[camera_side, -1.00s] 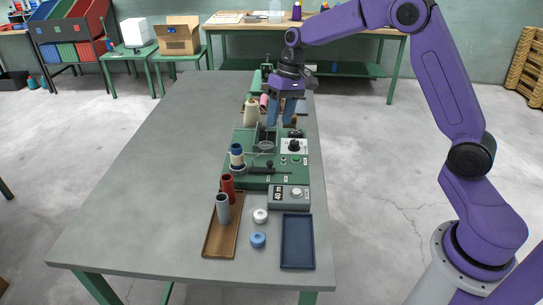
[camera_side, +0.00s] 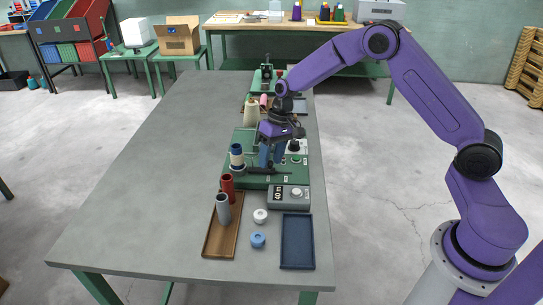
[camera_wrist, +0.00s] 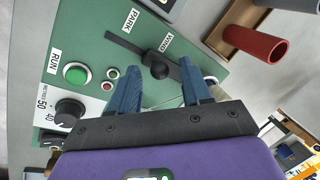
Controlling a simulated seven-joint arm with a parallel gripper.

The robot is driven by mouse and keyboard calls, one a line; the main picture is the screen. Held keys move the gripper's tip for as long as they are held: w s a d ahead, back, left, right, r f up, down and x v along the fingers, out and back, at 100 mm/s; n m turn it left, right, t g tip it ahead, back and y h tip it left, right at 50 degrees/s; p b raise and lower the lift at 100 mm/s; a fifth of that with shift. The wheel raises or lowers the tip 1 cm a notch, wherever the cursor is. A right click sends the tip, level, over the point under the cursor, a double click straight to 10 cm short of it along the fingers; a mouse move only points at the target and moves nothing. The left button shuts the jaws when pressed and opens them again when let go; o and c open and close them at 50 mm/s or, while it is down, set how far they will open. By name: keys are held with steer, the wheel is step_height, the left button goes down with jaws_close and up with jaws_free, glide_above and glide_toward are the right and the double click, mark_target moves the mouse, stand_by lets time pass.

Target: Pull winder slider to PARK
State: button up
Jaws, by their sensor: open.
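The winder is a green machine plate (camera_side: 297,178) on the table, also filling much of the wrist view (camera_wrist: 85,30). The knob sits at the end beside the WIND label (camera_wrist: 165,43), away from the PARK label (camera_wrist: 131,20). My gripper (camera_wrist: 160,66) is open, its blue fingers on either side of the knob in this view; contact cannot be told. In the side view my gripper (camera_side: 271,163) is low over the plate's front part and hides the knob.
A RUN button (camera_wrist: 75,73) and a black dial (camera_wrist: 69,111) lie beside the slot. A blue-and-white spool (camera_side: 237,155) stands left of my gripper. The table's left is clear.

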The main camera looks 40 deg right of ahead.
jaws_close()
steer(key=shift+s+d, duration=1.95)
steer(key=shift+d, duration=0.05)
steer(key=shift+c, duration=0.6)
jaws_free()
steer(key=shift+o, duration=0.6)
steer(key=shift+r, duration=0.1)
steer(key=v, duration=1.7)
steer(key=shift+r, duration=0.15)
